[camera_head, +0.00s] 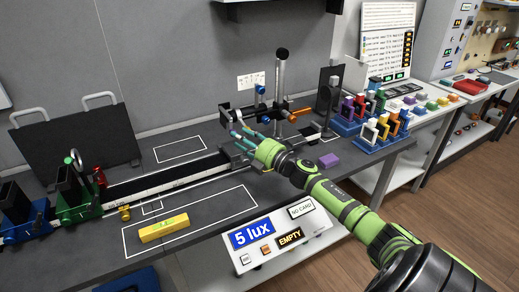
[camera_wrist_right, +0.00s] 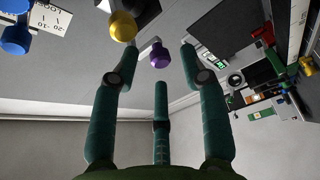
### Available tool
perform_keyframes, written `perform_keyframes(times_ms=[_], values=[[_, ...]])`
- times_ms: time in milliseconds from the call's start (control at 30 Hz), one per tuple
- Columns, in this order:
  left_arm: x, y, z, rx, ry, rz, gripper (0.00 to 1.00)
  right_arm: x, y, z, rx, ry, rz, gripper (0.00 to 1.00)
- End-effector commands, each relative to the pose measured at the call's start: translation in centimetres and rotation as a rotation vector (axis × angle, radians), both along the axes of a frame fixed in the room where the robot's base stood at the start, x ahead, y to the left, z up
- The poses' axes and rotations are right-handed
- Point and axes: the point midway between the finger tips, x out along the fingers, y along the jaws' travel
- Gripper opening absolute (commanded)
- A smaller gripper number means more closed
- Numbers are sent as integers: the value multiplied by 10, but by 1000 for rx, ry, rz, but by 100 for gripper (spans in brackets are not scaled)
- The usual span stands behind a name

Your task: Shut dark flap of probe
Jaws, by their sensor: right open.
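My right gripper (camera_head: 238,140) reaches in from the lower right to the middle of the optical bench (camera_head: 222,205). Its green fingers (camera_wrist_right: 150,60) are spread and empty in the right wrist view. In the wrist view, a yellow knob (camera_wrist_right: 122,27) and a purple knob (camera_wrist_right: 159,55) show near the fingertips, with a dark part behind the yellow one. I cannot tell for certain which dark part is the probe's flap. My left gripper is not in view.
A yellow level (camera_head: 164,228) lies on the bench, and a purple block (camera_head: 329,161) lies right of my gripper. Coloured holders (camera_head: 392,127) stand at right. A dark panel (camera_head: 75,148) stands at left.

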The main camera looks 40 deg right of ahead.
Motion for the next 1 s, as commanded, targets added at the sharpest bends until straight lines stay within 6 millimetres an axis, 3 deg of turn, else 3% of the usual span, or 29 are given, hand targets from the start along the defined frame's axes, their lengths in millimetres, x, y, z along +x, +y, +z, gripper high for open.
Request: perform_keyframes(times_ms=[200,433,633,1000], values=[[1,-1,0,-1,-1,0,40,-40,-5,-6,0,6,1,44],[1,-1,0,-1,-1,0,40,-71,-9,-9,-1,3,3,44],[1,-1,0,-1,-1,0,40,-81,-10,-8,0,1,3,44],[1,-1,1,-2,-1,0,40,-82,-6,-11,14,5,3,44]])
